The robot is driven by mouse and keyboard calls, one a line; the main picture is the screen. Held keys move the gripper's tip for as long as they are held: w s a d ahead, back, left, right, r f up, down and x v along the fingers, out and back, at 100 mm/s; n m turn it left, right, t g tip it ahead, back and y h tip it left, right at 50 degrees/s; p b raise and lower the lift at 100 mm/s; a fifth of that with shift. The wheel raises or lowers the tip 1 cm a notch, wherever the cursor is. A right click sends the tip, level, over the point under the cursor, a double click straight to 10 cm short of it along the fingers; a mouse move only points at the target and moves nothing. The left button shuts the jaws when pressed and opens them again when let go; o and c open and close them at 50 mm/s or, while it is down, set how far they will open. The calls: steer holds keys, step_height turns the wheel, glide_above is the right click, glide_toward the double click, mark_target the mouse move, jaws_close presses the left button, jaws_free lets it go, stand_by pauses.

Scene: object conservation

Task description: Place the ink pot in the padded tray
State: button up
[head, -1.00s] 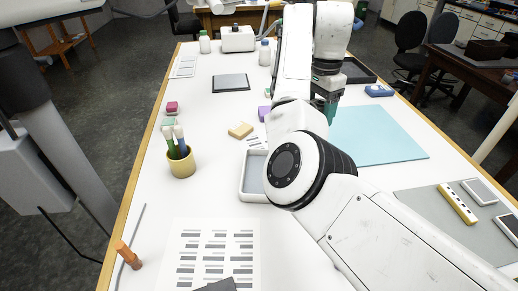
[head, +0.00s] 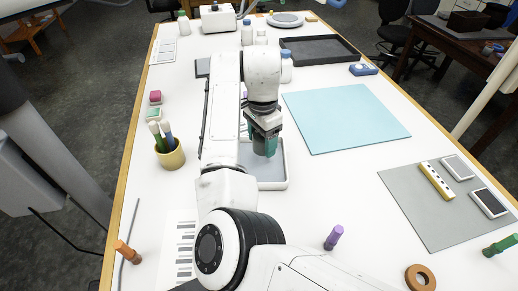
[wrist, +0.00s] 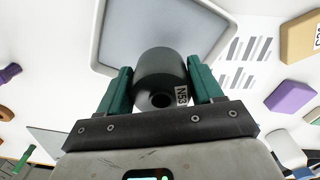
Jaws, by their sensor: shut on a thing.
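My gripper (head: 264,146) is shut on a dark grey cylindrical pot (wrist: 160,72), which I take to be the ink pot. Its green fingers clasp the pot from both sides in the wrist view (wrist: 160,88), and a white label reading N53 shows on it. In the head view the fingers and arm mostly hide the pot. A white-rimmed tray with a grey inside (head: 287,172), likely the padded tray, lies on the table just below and around my gripper. The tray also shows beyond the pot in the wrist view (wrist: 98,42). Its inside looks empty where visible.
A light blue mat (head: 345,115) lies right of the tray. A black tray (head: 320,50) and several bottles stand behind. A yellow brush cup (head: 170,155) is at left. A purple peg (head: 334,237) stands in front on the right. A grey mat (head: 430,215) holds small devices.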

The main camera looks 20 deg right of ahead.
mark_target(259, 154)
steer(key=f, duration=0.1)
steer(key=f+p, duration=0.1)
steer(key=a+f, duration=0.1)
steer(key=shift+s+f, duration=0.15)
steer(key=shift+s, duration=0.1)
steer(key=shift+f, duration=0.5)
steer(key=o, duration=1.1)
steer(key=shift+f, duration=0.1)
step_height(259, 154, up, 12)
steer(key=shift+r+b, duration=0.15)
steer(key=shift+b, duration=0.65)
